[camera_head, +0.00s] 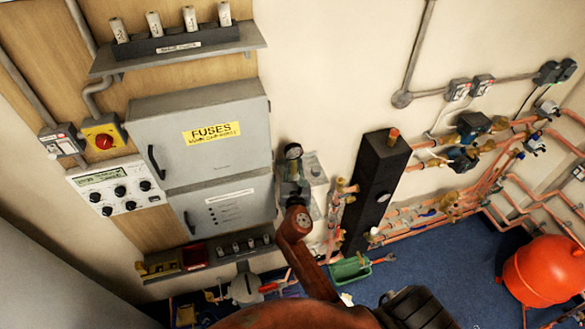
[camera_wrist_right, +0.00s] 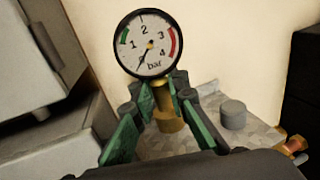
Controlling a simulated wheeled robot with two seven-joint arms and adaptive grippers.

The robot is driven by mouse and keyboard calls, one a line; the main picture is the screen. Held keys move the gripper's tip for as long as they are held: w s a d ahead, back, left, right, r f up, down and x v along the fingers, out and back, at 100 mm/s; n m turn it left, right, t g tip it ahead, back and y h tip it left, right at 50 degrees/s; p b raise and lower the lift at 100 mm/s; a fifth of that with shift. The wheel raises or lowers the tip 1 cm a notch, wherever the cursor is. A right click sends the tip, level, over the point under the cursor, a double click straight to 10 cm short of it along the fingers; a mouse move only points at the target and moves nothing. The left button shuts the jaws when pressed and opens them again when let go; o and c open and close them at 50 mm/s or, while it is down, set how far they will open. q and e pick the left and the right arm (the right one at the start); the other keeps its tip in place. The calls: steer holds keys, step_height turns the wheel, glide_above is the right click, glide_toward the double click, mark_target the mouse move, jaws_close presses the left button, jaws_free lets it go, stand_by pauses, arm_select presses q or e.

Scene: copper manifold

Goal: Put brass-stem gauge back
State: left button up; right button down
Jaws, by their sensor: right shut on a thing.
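The brass-stem gauge (camera_wrist_right: 147,43) has a round white dial marked "bar" with green and red arcs. It also shows in the head view (camera_head: 293,151), in front of the wall right of the grey cabinets. My right gripper (camera_wrist_right: 168,98) is shut on it just below the dial, with green-padded fingers on either side of the stem. A wider brass piece (camera_wrist_right: 170,121) shows below, over a grey metal block (camera_wrist_right: 190,143). I cannot tell whether the stem is seated there or only in front of it. My left gripper is not in view.
The grey block carries a round grey cap (camera_wrist_right: 233,114). The grey fuse cabinet (camera_head: 200,125) stands close left; a tall black column (camera_head: 374,190) and copper pipes (camera_head: 420,215) are to the right. A green tray (camera_head: 350,269) lies below on the blue floor.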

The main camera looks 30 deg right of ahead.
mark_target(293, 172)
steer(key=shift+w+f+b, duration=0.15)
steer(key=shift+f, duration=0.75)
steer(key=shift+w+f+b, duration=0.15)
steer(key=shift+f, duration=0.75)
steer(key=shift+f, duration=0.1)
steer(key=c, duration=2.3)
jaws_free()
steer(key=shift+f, duration=0.15)
steer(key=shift+c, duration=0.2)
steer(key=o, duration=0.5)
steer(key=shift+c, duration=0.2)
